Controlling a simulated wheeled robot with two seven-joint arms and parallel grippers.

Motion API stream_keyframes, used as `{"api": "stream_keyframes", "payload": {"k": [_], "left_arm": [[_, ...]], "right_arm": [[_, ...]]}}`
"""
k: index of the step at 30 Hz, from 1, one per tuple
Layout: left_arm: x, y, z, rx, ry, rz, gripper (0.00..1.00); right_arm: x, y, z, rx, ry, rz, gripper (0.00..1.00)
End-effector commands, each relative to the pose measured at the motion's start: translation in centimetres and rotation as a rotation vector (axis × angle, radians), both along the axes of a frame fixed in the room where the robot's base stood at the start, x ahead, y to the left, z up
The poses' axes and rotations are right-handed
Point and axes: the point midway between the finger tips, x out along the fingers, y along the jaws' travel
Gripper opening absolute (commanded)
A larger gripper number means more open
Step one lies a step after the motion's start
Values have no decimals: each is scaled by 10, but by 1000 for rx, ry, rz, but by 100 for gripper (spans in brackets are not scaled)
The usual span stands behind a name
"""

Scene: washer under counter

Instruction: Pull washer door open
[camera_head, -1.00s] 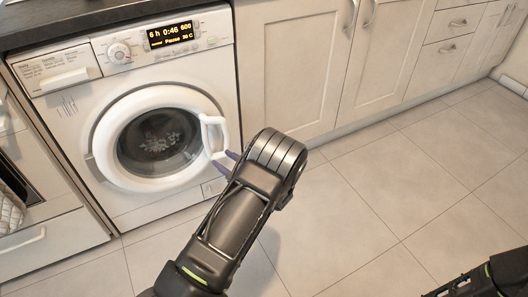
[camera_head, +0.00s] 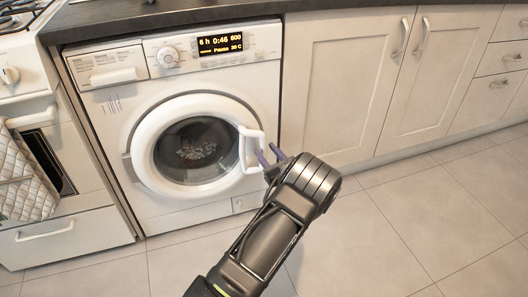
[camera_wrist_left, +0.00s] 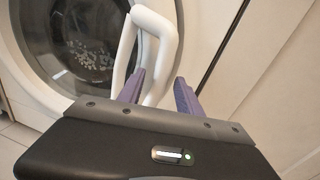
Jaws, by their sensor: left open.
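The white washer (camera_head: 110,125) stands under the dark counter. Its round door (camera_head: 140,150) looks shut, with dark glass and a white loop handle (camera_head: 250,133) on its right side. My left gripper (camera_head: 268,155) is open, with its purple fingers at the outer bar of the handle. In the left wrist view, the lower part of the handle (camera_wrist_left: 167,50) shows between the open fingers of my left gripper (camera_wrist_left: 161,90). I cannot tell how deep the bar sits between them. My right gripper is out of view.
Cream cabinets (camera_head: 345,90) stand right of the washer. At the left are an oven with a quilted cloth (camera_head: 25,185) and a drawer (camera_head: 70,240). The tiled floor (camera_head: 420,215) in front and to the right is clear.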

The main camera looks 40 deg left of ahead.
Motion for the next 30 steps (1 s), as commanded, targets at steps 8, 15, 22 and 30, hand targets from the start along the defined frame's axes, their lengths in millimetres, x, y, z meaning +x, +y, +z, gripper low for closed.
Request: {"api": "stream_keyframes", "payload": {"k": [8, 15, 22, 30], "left_arm": [[10, 20, 0, 0, -1, 0, 42], [10, 20, 0, 0, 0, 0, 40], [10, 20, 0, -1, 0, 0, 21], [10, 20, 0, -1, 0, -1, 0]], "right_arm": [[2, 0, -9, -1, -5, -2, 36], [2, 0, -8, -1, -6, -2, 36], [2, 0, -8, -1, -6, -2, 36], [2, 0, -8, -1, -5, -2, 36]]}}
